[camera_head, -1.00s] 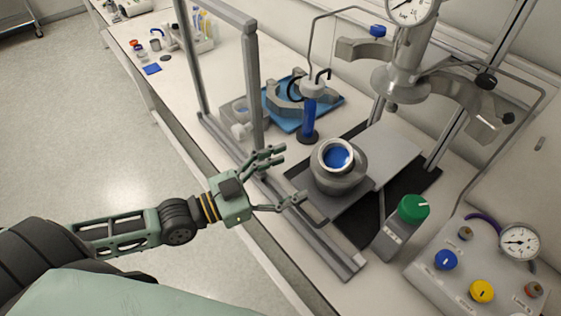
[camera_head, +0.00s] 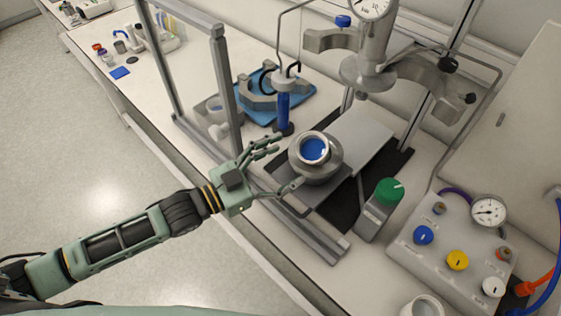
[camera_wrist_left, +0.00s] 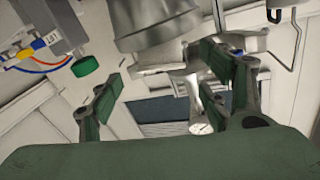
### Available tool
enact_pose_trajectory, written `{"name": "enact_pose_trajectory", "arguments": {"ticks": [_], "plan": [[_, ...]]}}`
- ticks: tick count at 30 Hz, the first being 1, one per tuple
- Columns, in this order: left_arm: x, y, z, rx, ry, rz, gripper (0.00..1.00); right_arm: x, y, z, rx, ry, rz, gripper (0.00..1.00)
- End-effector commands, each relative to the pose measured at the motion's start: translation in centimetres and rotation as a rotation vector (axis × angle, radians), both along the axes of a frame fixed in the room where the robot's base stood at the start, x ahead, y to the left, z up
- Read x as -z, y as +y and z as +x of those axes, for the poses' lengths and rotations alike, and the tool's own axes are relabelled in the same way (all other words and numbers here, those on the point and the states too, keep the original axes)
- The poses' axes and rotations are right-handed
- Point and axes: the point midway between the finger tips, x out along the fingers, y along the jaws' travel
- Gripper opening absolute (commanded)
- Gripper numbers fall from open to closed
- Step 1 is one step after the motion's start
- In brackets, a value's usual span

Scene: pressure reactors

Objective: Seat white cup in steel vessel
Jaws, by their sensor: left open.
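The white cup (camera_head: 325,147), with a blue inside, sits at the mouth of the squat steel vessel (camera_head: 320,175) in the head view. Its rim stands above the vessel; how deep it sits is hidden. My left gripper (camera_head: 290,162) is open and empty, just left of the vessel, its fingers pointing toward it. In the wrist view my left gripper (camera_wrist_left: 163,78) shows spread fingers with nothing between them. A large grey cylinder at the top of that view looks like the steel vessel (camera_wrist_left: 155,22). My right gripper is not in view.
A grey frame post (camera_head: 226,95) stands behind my left gripper. A green-knobbed unit (camera_head: 378,210) stands right of the vessel, near a gauge panel (camera_head: 455,240). A blue cylinder (camera_head: 283,108) stands behind. Another white round container (camera_head: 425,305) is at the bottom edge.

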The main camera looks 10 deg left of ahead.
Motion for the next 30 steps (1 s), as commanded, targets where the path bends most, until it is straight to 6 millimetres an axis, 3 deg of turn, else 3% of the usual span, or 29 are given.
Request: {"name": "enact_pose_trajectory", "arguments": {"ticks": [15, 28, 30], "plan": [[-0.3, -5.2, 4.4, 0.001, -0.002, -0.002, 0.71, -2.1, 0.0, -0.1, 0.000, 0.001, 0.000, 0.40], [0.0, -5.8, 4.9, 0.001, 0.000, -0.001, 0.71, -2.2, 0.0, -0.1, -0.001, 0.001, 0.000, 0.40], [0.0, -5.8, 4.9, 0.001, 0.000, -0.001, 0.65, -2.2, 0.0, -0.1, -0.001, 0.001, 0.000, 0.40]]}}
